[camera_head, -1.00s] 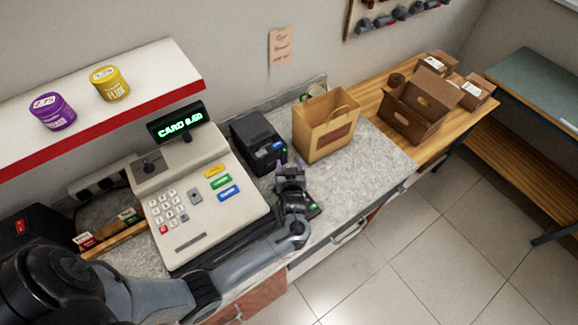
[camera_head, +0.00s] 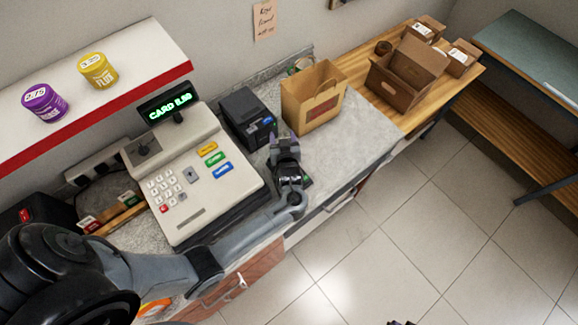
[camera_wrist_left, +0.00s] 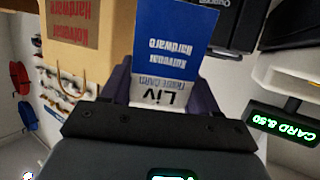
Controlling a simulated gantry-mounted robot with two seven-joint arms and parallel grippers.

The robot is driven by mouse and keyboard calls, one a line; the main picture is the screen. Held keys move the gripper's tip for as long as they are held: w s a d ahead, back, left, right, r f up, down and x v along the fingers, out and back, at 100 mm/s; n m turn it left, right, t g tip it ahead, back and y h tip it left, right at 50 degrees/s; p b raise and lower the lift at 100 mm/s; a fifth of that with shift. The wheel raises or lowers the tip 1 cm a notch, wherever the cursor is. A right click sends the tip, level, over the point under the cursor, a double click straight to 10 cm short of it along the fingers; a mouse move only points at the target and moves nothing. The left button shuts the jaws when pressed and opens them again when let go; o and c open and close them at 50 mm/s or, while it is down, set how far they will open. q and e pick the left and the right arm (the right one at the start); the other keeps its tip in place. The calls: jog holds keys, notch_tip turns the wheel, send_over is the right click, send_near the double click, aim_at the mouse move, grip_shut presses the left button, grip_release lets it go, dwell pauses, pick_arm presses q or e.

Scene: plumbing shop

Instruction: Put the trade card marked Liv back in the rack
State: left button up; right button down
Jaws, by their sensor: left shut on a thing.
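The trade card marked Liv (camera_wrist_left: 165,55) is blue with a white lower band; it appears upside down in the left wrist view. My left gripper (camera_head: 285,140) is shut on it, and its fingers also show in the left wrist view (camera_wrist_left: 160,92). The gripper is over the counter, right of the cash register and in front of the black printer. I cannot make out the card in the head view. The wooden rack (camera_head: 125,217) lies left of the register, with a red-and-white card (camera_head: 89,225) and a green card (camera_head: 130,199) in it. A small dark tip, possibly my right gripper (camera_head: 400,322), shows at the bottom edge.
The cash register (camera_head: 190,175) stands between my gripper and the rack. The black printer (camera_head: 246,117) and paper bag (camera_head: 312,97) stand behind the gripper. A shelf (camera_head: 140,55) overhangs the left side.

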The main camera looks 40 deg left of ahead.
pick_arm(q)
jog(key=r+p, duration=0.1)
jog(key=d+r+p, duration=0.1)
jog(key=r+p, duration=0.1)
jog(key=r, duration=0.1)
jog(key=shift+s+d+r, duration=0.1)
jog(key=shift+s+d, duration=0.1)
jog(key=shift+d, duration=0.05)
jog(key=shift+s+d+r+p, duration=0.1)
jog(key=shift+d+r+p, duration=0.25)
jog(key=shift+r+p, duration=0.3)
